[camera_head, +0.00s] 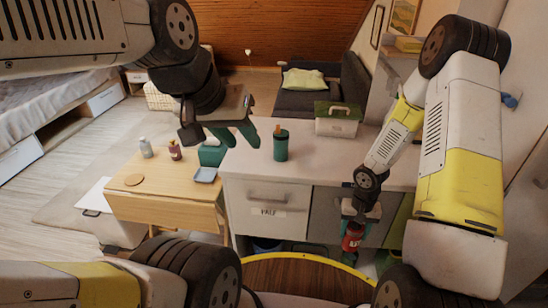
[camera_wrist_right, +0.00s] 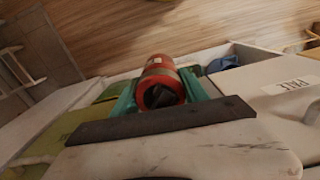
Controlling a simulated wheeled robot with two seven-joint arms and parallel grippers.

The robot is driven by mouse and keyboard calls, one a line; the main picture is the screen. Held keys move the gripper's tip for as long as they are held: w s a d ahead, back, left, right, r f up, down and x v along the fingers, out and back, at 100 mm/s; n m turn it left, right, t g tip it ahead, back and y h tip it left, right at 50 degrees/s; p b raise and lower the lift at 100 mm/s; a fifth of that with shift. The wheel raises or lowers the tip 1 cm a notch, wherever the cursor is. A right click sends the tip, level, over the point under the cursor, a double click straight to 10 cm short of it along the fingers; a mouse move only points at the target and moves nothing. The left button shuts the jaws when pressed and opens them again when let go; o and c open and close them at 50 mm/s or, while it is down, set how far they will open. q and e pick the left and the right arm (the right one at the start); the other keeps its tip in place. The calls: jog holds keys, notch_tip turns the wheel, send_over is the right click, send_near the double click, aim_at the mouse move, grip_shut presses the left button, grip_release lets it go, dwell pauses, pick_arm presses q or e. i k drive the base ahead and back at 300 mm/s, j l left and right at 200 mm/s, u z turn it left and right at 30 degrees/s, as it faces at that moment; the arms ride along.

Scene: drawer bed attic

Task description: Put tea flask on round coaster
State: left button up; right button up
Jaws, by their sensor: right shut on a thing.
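A red cylindrical flask (camera_head: 352,236) with a dark cap is held in my right gripper (camera_head: 354,246), low in front of the counter's right part. In the right wrist view the red flask (camera_wrist_right: 160,69) sits between the teal fingers of the right gripper (camera_wrist_right: 162,88), its dark cap facing the camera. The round coaster (camera_head: 134,180) is a flat tan disc lying bare at the left of the wooden table (camera_head: 165,205), far left of the flask. My left gripper (camera_head: 236,134) hangs above the counter's left edge, its teal fingers apart and empty.
The counter (camera_head: 330,172) carries a dark green container (camera_head: 281,146) and a green-lidded box (camera_head: 337,119). Two small bottles (camera_head: 146,148) (camera_head: 175,150), a teal container (camera_head: 211,156) and a grey-blue tray (camera_head: 205,175) stand on the wooden table. Open floor lies left.

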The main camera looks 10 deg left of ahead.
aim_at(135, 179)
jog(key=j, duration=1.95)
jog(key=i+j, duration=0.1)
jog(key=j, duration=1.1)
jog(key=i+j, duration=0.15)
jog(key=j, duration=0.45)
jog(key=i+j, duration=0.1)
jog(key=j, duration=1.05)
jog(key=i, duration=0.05)
